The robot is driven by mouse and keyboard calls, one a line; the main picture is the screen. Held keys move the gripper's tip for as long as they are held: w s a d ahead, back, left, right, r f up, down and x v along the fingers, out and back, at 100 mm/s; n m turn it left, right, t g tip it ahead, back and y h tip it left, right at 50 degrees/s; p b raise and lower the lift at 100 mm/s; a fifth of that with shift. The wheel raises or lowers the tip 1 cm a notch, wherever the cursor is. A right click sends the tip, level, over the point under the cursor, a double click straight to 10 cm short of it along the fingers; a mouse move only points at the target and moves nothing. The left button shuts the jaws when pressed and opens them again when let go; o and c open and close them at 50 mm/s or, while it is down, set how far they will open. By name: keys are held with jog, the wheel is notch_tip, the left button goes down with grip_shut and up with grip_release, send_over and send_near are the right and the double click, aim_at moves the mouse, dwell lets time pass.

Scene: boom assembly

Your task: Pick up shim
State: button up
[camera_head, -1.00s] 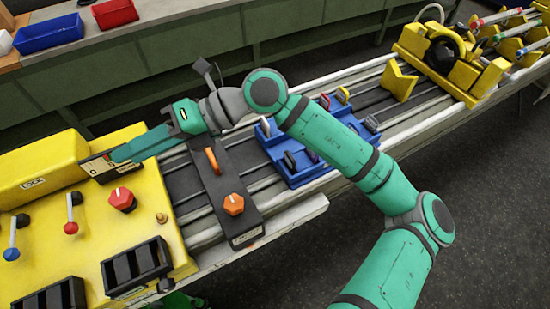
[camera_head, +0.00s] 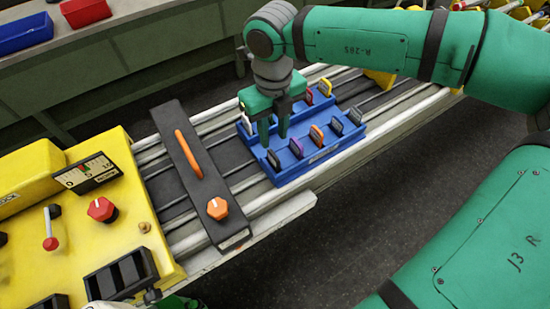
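Several shims with coloured edges stand upright in a blue tray (camera_head: 338,146) on the rails. The front row has a grey shim (camera_head: 273,159), a purple one (camera_head: 296,147), an orange one (camera_head: 317,134) and dark ones on the right. A yellow shim (camera_head: 325,87) and a red shim (camera_head: 309,96) stand in the back row. My gripper (camera_head: 273,136) points down over the tray's left part, its two fingers apart. I see no shim held between them. The gripper and wrist hide part of the back row.
A dark crossbar (camera_head: 203,185) with an orange handle and an orange knob (camera_head: 218,208) lies across the rails left of the tray. A yellow control panel (camera_head: 120,215) stands farther left. Blue and red bins (camera_head: 85,12) sit on the back counter.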

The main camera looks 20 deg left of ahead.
aim_at(274, 154)
notch_tip(274, 154, down, 5)
jog(key=shift+r, duration=0.2)
jog(key=shift+s+a+f, duration=0.1)
jog(key=shift+f, duration=0.4)
notch_tip(274, 154, down, 5)
jog(key=shift+r, duration=0.1)
jog(key=shift+w, duration=0.2)
grip_shut()
